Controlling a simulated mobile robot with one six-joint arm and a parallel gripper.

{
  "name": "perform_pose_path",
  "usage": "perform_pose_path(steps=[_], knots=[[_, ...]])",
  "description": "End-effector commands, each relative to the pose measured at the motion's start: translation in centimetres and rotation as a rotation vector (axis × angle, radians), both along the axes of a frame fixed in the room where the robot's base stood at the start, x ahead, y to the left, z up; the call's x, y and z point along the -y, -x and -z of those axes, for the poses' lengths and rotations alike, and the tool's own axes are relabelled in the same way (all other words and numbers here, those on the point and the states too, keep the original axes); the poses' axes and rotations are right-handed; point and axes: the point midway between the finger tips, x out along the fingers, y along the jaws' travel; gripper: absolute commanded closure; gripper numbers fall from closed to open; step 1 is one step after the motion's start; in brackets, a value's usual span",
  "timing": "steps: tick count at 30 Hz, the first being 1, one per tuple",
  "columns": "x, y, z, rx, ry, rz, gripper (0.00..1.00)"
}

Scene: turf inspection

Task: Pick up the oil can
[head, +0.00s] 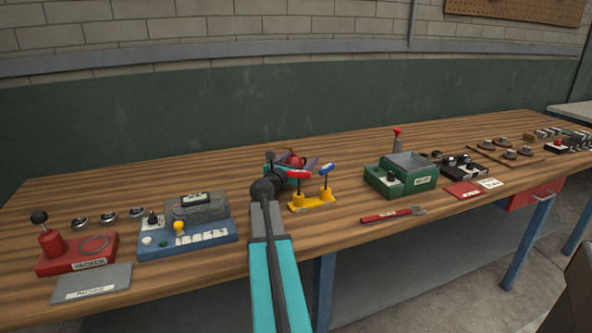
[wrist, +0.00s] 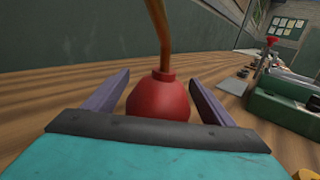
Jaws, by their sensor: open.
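The oil can (wrist: 158,100) is red and round, with a brown spout rising from its top in the wrist view. It stands on the wooden bench between the two purple fingers of my gripper (wrist: 160,80). The fingers are spread, with a gap showing on both sides of the can. In the head view, the red can (head: 296,159) shows partly behind my gripper (head: 298,164). Its lower part is hidden there by my arm and gripper.
A yellow base with red and blue levers (head: 312,202) stands just right of my gripper. Further right are a green box (head: 402,176) and a red-handled tool (head: 392,215). A blue control unit (head: 188,238) and a red joystick base (head: 76,253) stand left. A green wall (head: 150,140) rises behind.

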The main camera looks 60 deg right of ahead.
Motion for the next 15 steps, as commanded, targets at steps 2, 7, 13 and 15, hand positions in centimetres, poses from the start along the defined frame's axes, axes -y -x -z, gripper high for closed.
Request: perform_pose_path(steps=[2,7,13,15], knots=[[0.01,0.02,0.00,0.000,0.000,0.000,0.23],[0.02,0.05,0.00,0.000,0.000,0.001,0.35],[0.04,0.08,0.00,0.000,0.000,0.001,0.69],[0.05,0.09,-0.08,0.000,0.001,0.001,0.78]])
